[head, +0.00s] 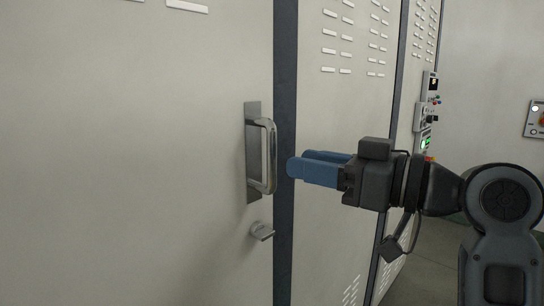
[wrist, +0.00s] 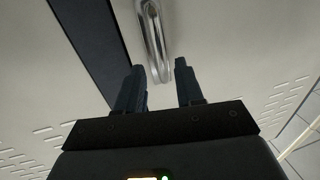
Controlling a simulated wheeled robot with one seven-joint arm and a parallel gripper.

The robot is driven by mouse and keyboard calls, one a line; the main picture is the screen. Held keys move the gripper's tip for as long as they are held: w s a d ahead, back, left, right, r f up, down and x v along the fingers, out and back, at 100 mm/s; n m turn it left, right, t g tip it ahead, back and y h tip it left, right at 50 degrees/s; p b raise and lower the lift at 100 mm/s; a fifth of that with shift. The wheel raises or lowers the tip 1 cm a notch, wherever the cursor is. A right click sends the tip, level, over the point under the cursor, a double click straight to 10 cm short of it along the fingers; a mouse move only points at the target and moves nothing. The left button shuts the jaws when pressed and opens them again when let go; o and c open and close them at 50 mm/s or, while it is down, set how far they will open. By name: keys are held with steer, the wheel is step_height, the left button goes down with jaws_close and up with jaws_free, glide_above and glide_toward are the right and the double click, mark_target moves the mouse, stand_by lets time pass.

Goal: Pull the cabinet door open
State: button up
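The cabinet door (head: 130,150) is a large pale grey panel filling the left of the head view, and it looks closed. Its upright metal handle (head: 268,155) is a loop on a dark plate near the door's right edge. In the wrist view the handle (wrist: 153,40) lies ahead, its near end in line with the gap between the fingers. My gripper (head: 298,166), with blue fingers, is just right of the handle in the head view. In the wrist view my gripper (wrist: 160,75) is open with nothing between its fingers. The fingers look apart from the handle.
A small metal latch (head: 262,231) sits below the handle. A dark post (head: 285,80) separates the door from a vented panel (head: 335,100) on the right. Control boxes (head: 428,115) are mounted farther right, and another box (head: 536,120) is on the back wall.

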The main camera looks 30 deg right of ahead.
mark_target(273, 188)
steer(key=p+x, duration=0.1)
steer(key=x, duration=0.6)
steer(key=shift+f, duration=0.1)
jaws_close()
stand_by(0.4)
